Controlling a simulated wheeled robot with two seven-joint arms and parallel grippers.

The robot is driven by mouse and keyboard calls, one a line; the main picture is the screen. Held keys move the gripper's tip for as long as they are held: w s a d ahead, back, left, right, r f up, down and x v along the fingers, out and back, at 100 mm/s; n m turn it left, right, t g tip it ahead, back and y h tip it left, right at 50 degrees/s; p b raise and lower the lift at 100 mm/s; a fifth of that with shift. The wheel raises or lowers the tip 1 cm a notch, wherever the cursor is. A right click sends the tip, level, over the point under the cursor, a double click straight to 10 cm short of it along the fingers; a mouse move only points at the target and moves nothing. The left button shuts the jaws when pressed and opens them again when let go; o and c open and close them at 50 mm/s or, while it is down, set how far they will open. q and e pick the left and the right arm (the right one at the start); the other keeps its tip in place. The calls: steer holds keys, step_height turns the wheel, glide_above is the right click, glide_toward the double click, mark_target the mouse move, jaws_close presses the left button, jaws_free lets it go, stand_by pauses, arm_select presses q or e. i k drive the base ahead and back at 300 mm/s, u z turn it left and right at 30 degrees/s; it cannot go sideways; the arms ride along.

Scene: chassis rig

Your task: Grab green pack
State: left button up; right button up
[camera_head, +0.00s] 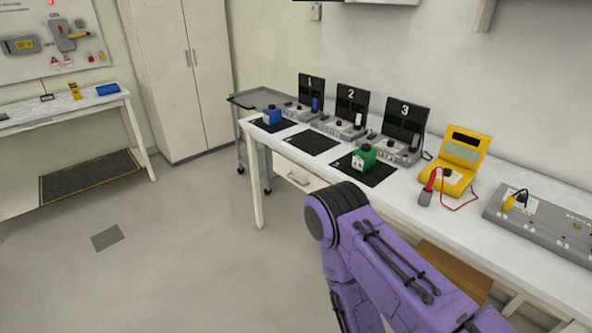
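The green pack (363,158) is a small box with a dark knob on top. It sits upright on the right-hand black mat (376,175), in front of the station marked 3 (404,124). My purple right arm comes in from the lower right, its bent joint in front of the table edge below the pack. My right gripper is out of sight, and nothing shows it touching the pack. My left arm and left gripper are not in view.
A blue pack (272,116) sits on the left mat; the middle mat (312,143) is empty. A yellow case (458,162) with a red lead and a grey panel (545,222) lie right of the pack. A grey cart (257,98) stands beyond the table. The floor at left is open.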

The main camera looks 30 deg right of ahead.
mark_target(364, 158)
steer(key=z, duration=0.1)
steer(key=i, duration=1.2)
steer(key=z, duration=0.9)
